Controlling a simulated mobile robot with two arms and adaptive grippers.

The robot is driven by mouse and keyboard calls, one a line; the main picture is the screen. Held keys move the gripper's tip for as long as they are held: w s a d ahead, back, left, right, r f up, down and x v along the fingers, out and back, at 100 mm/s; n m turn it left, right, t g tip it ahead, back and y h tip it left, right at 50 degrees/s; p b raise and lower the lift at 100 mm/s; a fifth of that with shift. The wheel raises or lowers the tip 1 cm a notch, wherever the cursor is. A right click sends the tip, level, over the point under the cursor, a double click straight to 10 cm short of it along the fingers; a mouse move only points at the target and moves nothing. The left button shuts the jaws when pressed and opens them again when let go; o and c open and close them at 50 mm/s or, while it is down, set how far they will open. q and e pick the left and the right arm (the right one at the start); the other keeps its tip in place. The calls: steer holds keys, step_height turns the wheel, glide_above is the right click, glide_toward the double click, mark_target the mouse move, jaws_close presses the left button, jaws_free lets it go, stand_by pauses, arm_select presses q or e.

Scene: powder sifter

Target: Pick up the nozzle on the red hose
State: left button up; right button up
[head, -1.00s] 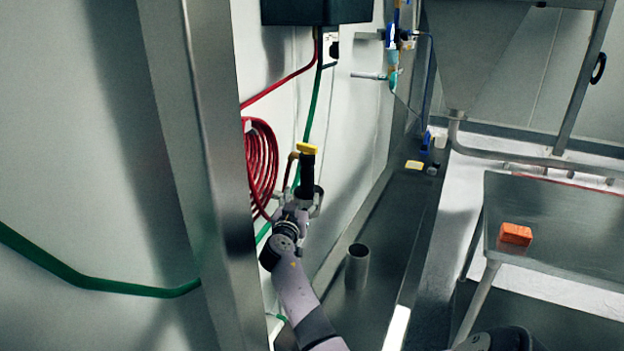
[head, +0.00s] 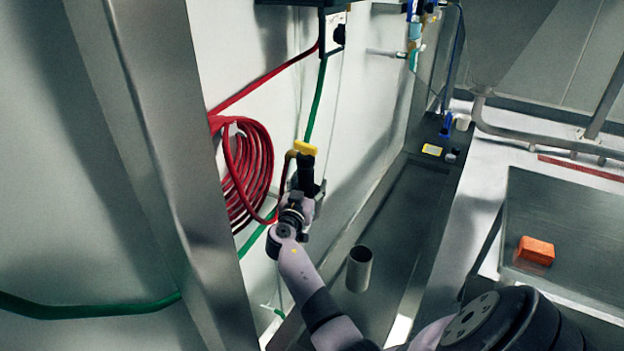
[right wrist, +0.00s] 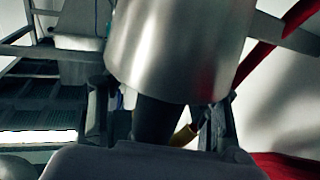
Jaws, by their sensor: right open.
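The nozzle (head: 307,172) is black with a yellow top and stands upright by the wall at the end of the red hose. My right gripper (head: 303,196) is right at it in the head view, partly hidden by the wrist. In the right wrist view, a metal cylinder (right wrist: 180,45) fills the top. A dark part of the nozzle (right wrist: 157,120) shows below it, between the open fingers of my right gripper (right wrist: 156,105). I cannot tell whether the fingers touch it. My left gripper is not in view.
The coiled red hose (head: 262,165) hangs on the wall left of the nozzle. A steel post (head: 185,150) stands further left, near my arm. A metal cup (head: 359,270) stands in the trough. An orange block (head: 536,250) lies on a steel tray at right.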

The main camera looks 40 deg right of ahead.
steer(key=shift+w, duration=0.1)
steer(key=shift+a+r, duration=0.15)
steer(key=shift+a, duration=0.1)
steer(key=shift+s+a+r, duration=0.25)
steer(key=shift+a+r, duration=0.05)
steer(key=shift+a, duration=0.05)
steer(key=shift+c, duration=0.8)
steer(key=shift+d+f, duration=0.1)
steer(key=shift+c, duration=0.7)
steer(key=shift+w+d, duration=0.1)
steer(key=shift+c, duration=1.3)
steer(key=c, duration=0.4)
jaws_close()
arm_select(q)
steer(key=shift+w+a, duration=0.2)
